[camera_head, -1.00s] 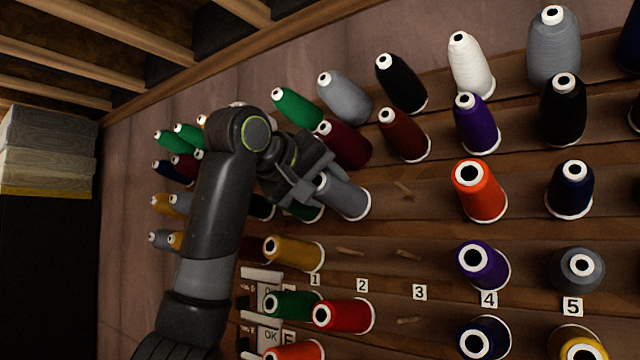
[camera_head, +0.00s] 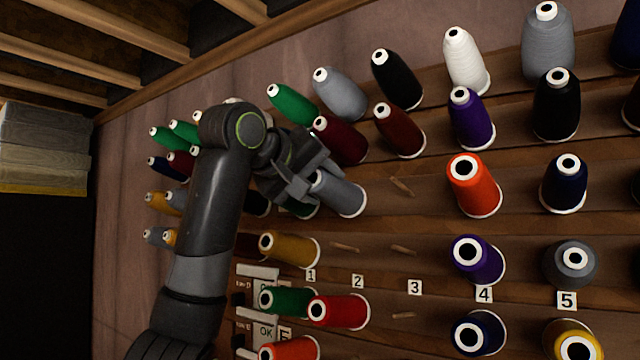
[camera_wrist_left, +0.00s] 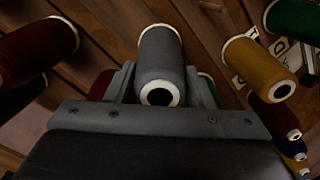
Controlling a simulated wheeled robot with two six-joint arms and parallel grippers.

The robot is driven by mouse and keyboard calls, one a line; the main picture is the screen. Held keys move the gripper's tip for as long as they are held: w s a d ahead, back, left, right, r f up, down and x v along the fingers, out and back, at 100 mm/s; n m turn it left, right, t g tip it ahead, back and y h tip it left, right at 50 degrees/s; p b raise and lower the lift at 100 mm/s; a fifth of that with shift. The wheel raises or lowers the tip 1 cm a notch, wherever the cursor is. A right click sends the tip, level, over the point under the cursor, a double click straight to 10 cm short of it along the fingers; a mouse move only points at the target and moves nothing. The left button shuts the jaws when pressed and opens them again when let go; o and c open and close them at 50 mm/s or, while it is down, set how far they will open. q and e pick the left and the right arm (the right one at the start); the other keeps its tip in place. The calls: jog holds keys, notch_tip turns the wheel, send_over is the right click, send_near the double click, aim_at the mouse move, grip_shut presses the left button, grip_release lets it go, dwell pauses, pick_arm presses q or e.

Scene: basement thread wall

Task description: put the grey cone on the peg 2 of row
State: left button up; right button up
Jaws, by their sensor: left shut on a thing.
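My left gripper (camera_head: 308,178) is shut on a grey cone (camera_head: 338,194) at the wall, left of the middle in the head view. In the left wrist view the grey cone (camera_wrist_left: 162,55) lies between the two fingers, its white-ringed top toward the camera. I cannot tell whether its base is still on a peg. Below it, in the row above the number labels, a bare peg (camera_head: 345,248) sticks out above label 2 (camera_head: 358,281). My right gripper is not in view.
A yellow cone (camera_head: 290,248) is left of the bare peg. Another bare peg (camera_head: 403,250) is to its right, then a purple cone (camera_head: 478,260). A red cone (camera_head: 340,311) is below. A dark red cone (camera_head: 342,140) is just above the gripper.

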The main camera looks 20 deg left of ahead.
pick_arm(q)
jog(key=o, duration=1)
jog(key=shift+f, duration=0.1)
jog(key=shift+s+a, duration=0.1)
jog(key=shift+s, duration=0.15)
jog(key=b+v, duration=0.8)
jog(key=v, duration=0.9)
jog(key=shift+w, duration=0.1)
